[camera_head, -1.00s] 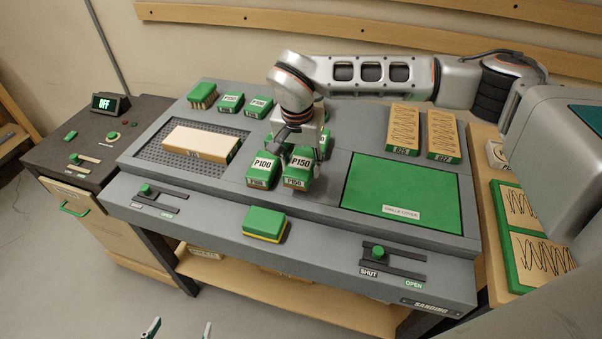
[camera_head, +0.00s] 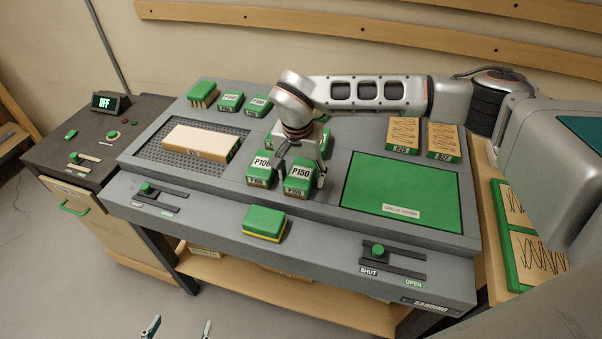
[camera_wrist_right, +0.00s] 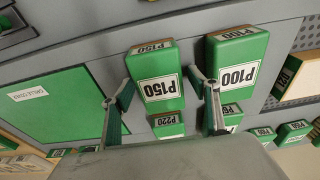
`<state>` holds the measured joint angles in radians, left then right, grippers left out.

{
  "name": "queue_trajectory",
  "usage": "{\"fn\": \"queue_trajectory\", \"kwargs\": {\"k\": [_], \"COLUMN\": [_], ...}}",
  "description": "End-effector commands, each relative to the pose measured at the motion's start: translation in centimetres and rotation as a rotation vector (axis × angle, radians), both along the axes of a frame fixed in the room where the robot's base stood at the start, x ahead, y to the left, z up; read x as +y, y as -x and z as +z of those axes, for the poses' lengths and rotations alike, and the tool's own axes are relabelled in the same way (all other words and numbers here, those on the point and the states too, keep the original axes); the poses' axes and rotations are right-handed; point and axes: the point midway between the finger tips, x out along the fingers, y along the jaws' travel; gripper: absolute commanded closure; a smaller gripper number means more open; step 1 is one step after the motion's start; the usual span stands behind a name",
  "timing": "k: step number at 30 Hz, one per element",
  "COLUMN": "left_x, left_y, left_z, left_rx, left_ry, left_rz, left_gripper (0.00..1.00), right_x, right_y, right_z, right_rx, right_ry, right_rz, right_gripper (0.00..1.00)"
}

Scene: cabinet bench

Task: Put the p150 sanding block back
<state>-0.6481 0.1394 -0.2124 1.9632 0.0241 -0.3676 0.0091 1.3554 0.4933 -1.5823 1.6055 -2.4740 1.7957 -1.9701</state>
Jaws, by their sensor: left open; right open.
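The P150 sanding block (camera_head: 298,178), green on top with a white label, stands on the grey bench beside the P100 block (camera_head: 260,168). In the right wrist view the P150 block (camera_wrist_right: 160,78) lies between the spread fingers of my right gripper (camera_wrist_right: 163,84), with P100 (camera_wrist_right: 237,66) beyond one finger. In the head view my right gripper (camera_head: 300,168) is open, reaching down around P150 from behind. I cannot tell whether a finger touches it. My left gripper (camera_head: 179,328) is open and empty at the bottom edge, only its fingertips showing.
More green blocks, including P220 (camera_wrist_right: 167,125), stand behind. A wooden piece (camera_head: 201,142) lies on the perforated grille at left. A green grille cover (camera_head: 402,192) lies at right. A green-and-yellow block (camera_head: 264,223) sits at the front edge, near the shut/open slider (camera_head: 378,250).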

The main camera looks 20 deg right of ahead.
Motion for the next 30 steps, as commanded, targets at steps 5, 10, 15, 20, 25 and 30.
{"fn": "queue_trajectory", "kwargs": {"k": [5, 10, 15, 20, 25, 30], "left_x": [0.0, 0.0, 0.0, 0.0, 0.0, 0.0], "left_y": [0.0, 0.1, 0.1, 0.2, 0.2, 0.2], "left_z": [0.1, -0.2, -0.6, -0.9, -1.1, -1.1], "left_rx": [0.000, 0.001, 0.003, 0.004, 0.005, 0.005], "left_ry": [0.000, 0.000, 0.000, 0.000, 0.000, 0.000], "left_rz": [0.000, 0.000, 0.000, 0.000, 0.000, 0.000], "left_gripper": [0.21, 0.21, 0.21, 0.21, 0.21, 0.21], "right_x": [0.0, 0.2, 0.5, 0.7, 0.9, 1.0], "right_y": [0.0, 0.2, 0.6, 1.0, 1.3, 1.5], "right_z": [0.6, 3.0, 6.5, 9.5, 11.5, 12.2], "right_rx": [-0.001, -0.004, -0.006, -0.004, -0.002, 0.001], "right_ry": [0.000, 0.001, 0.000, 0.001, 0.000, 0.001], "right_rz": [0.000, 0.001, 0.001, 0.001, 0.000, 0.000], "right_gripper": [0.39, 0.39, 0.39, 0.39, 0.39, 0.39]}}
